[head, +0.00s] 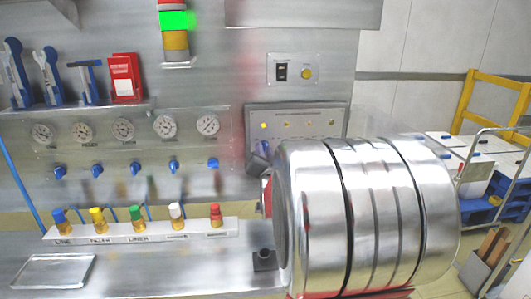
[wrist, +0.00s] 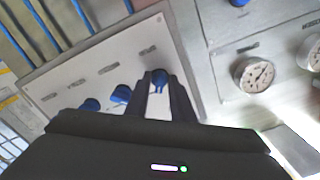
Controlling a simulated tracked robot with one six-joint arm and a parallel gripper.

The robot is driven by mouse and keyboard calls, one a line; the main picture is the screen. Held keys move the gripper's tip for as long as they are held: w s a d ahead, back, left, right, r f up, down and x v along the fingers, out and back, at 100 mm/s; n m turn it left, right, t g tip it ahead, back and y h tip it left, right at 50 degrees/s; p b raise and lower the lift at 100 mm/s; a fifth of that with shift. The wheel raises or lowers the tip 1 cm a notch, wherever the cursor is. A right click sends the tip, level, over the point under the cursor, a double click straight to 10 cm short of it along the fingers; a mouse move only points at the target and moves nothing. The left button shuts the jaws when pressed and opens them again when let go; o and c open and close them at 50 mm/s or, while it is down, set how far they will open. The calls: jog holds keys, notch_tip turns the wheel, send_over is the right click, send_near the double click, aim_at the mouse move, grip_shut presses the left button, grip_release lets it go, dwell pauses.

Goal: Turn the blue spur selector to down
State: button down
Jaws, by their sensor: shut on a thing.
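A blue selector knob (wrist: 158,78) on a pale panel (wrist: 75,75) sits between the two dark fingers of my gripper (wrist: 163,83) in the wrist view. My gripper is shut on it. It is the knob at the panel's end nearest the gauges. The fingers hide its sides, and I cannot tell which way it points. Its label is too small to read. In the head view the selector panel (head: 333,122) stands right of the gauges. A bit of blue (head: 262,147) shows at its lower left; the rest of its lower part is hidden.
More blue knobs (wrist: 121,94) (wrist: 91,104) lie close beside my fingers. A pressure gauge (wrist: 254,75) is to the right.

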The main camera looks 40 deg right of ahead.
jog(key=shift+d+r+m, duration=0.1)
jog(key=shift+r+m, duration=0.1)
jog(key=shift+m, duration=1.1)
jog(key=c, duration=1.8)
grip_release()
jog(key=shift+c, duration=0.2)
jog(key=shift+f, duration=0.1)
jog(key=shift+s, duration=0.1)
